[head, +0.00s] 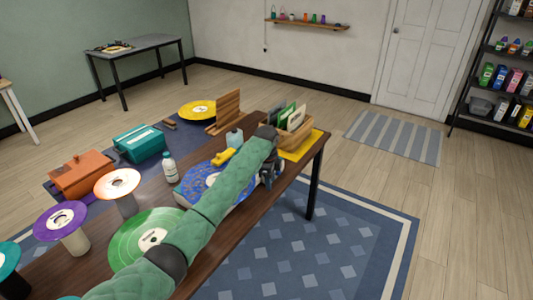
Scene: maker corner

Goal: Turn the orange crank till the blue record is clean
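The blue record (196,181) lies flat on a light round base on the wooden table. It has yellowish marks on its surface, and my arm covers its right part. My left arm, in a green quilted sleeve, reaches across the table from the lower left. My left gripper (271,174) points down at the right side of the record's base, near the table's front edge. It is small and dark here, and I cannot tell whether its fingers are open or shut. I cannot make out the orange crank; the arm and gripper may hide it. My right gripper is not in view.
A green record (127,240), a white bottle (169,168), a yellow tool (222,157) and a wooden rack of sleeves (293,133) surround the blue record. Orange (82,177) and teal (140,142) boxes stand at the left. Records on stands (76,240) are at the near left.

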